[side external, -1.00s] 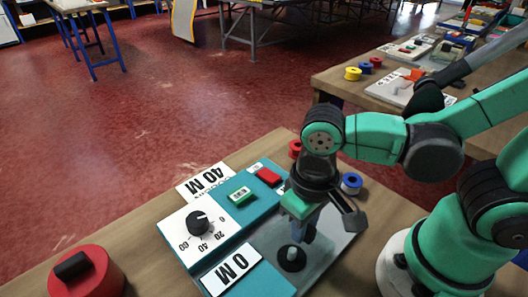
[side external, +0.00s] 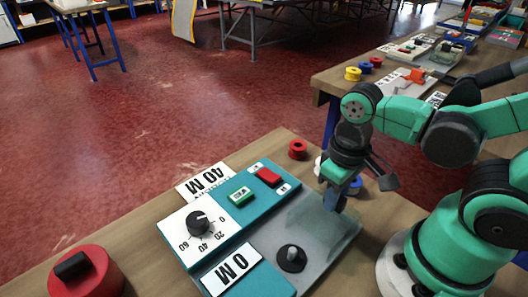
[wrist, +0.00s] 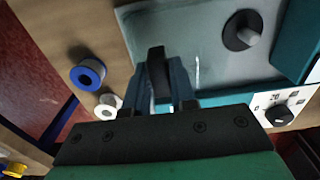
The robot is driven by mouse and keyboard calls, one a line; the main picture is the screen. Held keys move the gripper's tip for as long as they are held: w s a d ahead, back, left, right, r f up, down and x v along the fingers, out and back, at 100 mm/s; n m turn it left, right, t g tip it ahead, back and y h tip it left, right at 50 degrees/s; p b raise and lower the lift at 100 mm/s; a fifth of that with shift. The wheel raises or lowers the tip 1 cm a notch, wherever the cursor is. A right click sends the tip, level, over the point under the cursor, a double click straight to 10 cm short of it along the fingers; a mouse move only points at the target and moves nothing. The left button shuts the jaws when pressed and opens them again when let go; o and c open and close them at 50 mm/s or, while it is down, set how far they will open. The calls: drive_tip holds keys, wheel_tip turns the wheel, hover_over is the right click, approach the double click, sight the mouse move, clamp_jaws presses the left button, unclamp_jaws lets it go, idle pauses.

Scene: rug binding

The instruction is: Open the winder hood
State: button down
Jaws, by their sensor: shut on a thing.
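The winder (side external: 213,238) stands on the near bench, a teal and white console with a grey bed on its right. A pale see-through panel, which looks like the hood (wrist: 192,20), covers the bed in the wrist view. A dark spindle (side external: 291,258) shows on the bed, also in the wrist view (wrist: 243,32). My gripper (side external: 334,202) is at the bed's far right edge. In the wrist view its fingers (wrist: 160,82) are shut on a black handle (wrist: 156,58) at the panel's edge. I cannot tell how far the hood is raised.
A dial (side external: 198,223), green button (side external: 240,194) and red switch (side external: 268,177) sit on the console.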

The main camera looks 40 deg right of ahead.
drive_tip(key=shift+d, duration=0.1)
drive_tip(key=c, duration=0.7)
unclamp_jaws()
drive_tip(key=shift+r, duration=0.1)
drive_tip(key=shift+r, duration=2.7)
drive_tip(key=shift+w, duration=0.1)
drive_tip(key=w+t, duration=0.2)
drive_tip(key=w+d+r+t, duration=0.1)
drive_tip(key=w+t, duration=0.1)
drive_tip(key=w, duration=0.1)
drive_tip(key=w+d+r+t, duration=0.1)
drive_tip(key=w+t, duration=0.2)
drive_tip(key=shift+w, duration=0.25)
